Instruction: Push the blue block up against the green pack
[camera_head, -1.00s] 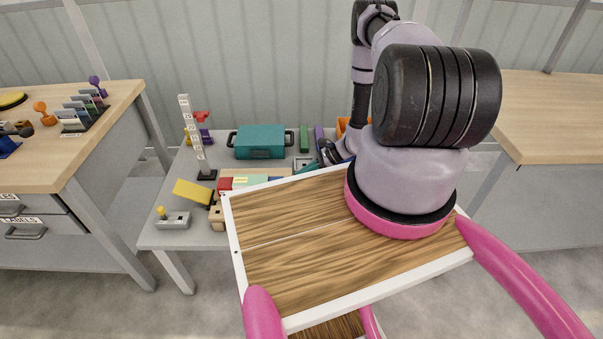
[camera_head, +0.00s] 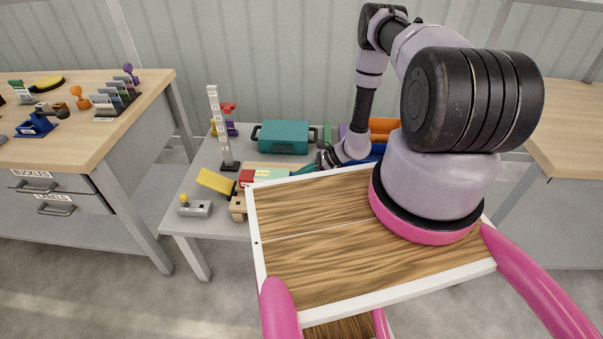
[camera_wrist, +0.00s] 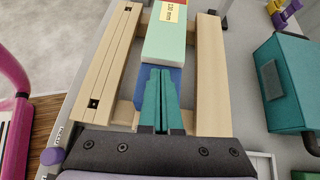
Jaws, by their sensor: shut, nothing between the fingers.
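In the wrist view the green pack (camera_wrist: 165,42) is a pale green block with a yellow "120 mm" label, lying between two wooden rails. The blue block (camera_wrist: 146,88) lies in the same channel, directly on the near side of the pack. I see no clear gap between them, but the fingers hide part of the block. My gripper (camera_wrist: 161,72) has its teal fingers shut, over or against the blue block; which one I cannot tell. In the head view the pack (camera_head: 268,175) lies left of my gripper (camera_head: 322,164), and the blue block is not clearly visible.
The wooden rails (camera_wrist: 209,75) flank the channel closely. A teal case (camera_head: 283,136) stands behind on the grey table, and it also shows right in the wrist view (camera_wrist: 280,85). A white marked post (camera_head: 220,125) and a yellow piece (camera_head: 213,183) are to the left.

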